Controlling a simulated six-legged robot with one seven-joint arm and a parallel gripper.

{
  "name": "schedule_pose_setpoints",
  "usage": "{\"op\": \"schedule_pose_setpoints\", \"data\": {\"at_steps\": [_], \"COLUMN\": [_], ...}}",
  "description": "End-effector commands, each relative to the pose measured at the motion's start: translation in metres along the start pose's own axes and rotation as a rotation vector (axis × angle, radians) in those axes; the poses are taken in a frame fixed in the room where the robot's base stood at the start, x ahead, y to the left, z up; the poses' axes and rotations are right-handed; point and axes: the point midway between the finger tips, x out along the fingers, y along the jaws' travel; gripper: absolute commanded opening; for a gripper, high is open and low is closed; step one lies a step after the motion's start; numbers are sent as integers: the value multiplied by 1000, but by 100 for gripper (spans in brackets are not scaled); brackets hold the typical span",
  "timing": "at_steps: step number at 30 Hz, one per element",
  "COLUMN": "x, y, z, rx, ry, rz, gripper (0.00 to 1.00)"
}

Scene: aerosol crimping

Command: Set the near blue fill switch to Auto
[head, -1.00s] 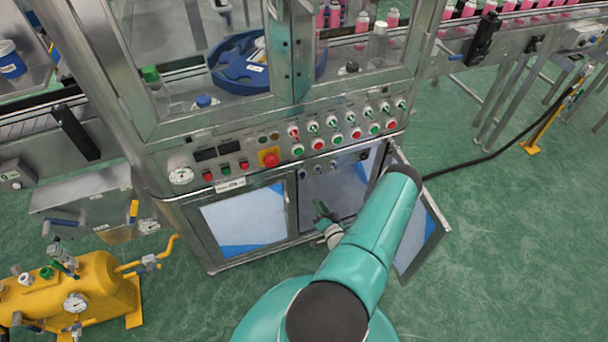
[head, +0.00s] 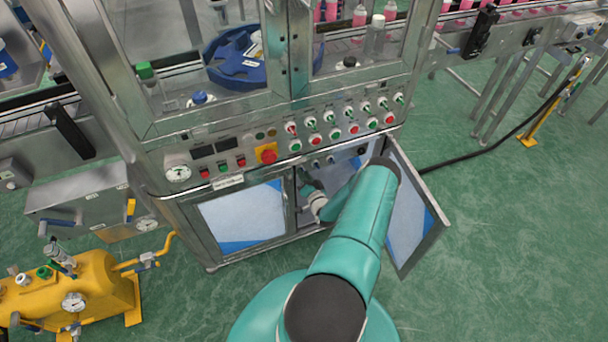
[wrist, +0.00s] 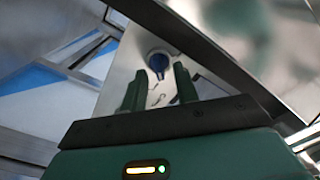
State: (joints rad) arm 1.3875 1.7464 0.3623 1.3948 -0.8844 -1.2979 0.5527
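A blue switch knob (wrist: 158,62) on a light metal plate shows in the wrist view, just beyond my fingertips. Dark marks are on the plate below it, too small to read. My gripper (wrist: 160,82) is open, with one green finger on each side of an empty gap. The knob lies ahead of that gap, apart from the fingers as far as I can tell. In the head view my gripper (head: 307,184) is at the open cabinet bay, partly hidden by my arm. Small knobs (head: 316,166) show inside the bay; which one faces my gripper is unclear there.
The cabinet door (head: 410,215) stands open to the right of my arm. A closed door (head: 240,215) is on the left. Above is a panel of red and green buttons with an emergency stop (head: 266,153). A yellow tank (head: 85,290) stands at lower left.

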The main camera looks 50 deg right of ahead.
Motion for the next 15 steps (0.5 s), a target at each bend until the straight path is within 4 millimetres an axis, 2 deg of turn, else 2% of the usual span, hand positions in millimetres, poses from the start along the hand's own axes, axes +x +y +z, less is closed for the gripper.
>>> {"op": "schedule_pose_setpoints", "data": {"at_steps": [3, 11, 15], "x": [7, 8, 8], "y": [0, 0, 0], "z": [0, 0, 0], "rx": [1, 1, 1], "ry": [0, 0, 0], "rz": [0, 1, 1], "gripper": [30, 28, 1]}}
